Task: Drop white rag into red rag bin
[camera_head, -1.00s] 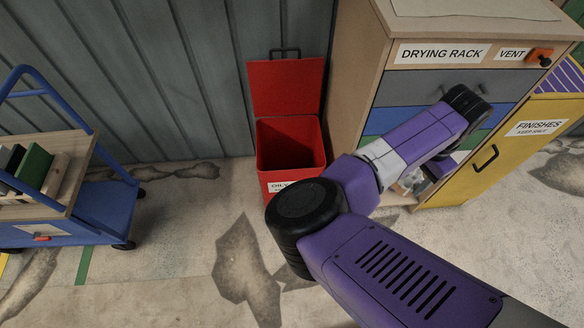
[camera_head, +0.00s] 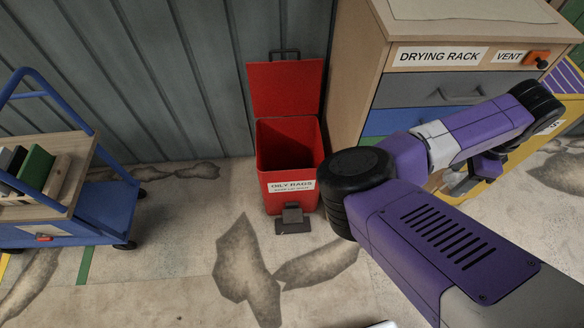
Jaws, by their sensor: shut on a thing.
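The red rag bin (camera_head: 290,194) stands on the floor against the wall, labelled "OILY RAGS". Its lid (camera_head: 287,88) is raised and its dark mouth faces up. My gripper (camera_head: 458,186) is partly hidden below my purple wrist, to the right of the bin and in front of the drying rack. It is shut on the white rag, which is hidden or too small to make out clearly.
The drying rack (camera_head: 430,86) stands right of the bin, with a yellow finishes cabinet (camera_head: 489,187) beyond it. A blue cart (camera_head: 100,212) is at the left. A foot pedal (camera_head: 292,221) juts from the bin. The floor before the bin is clear.

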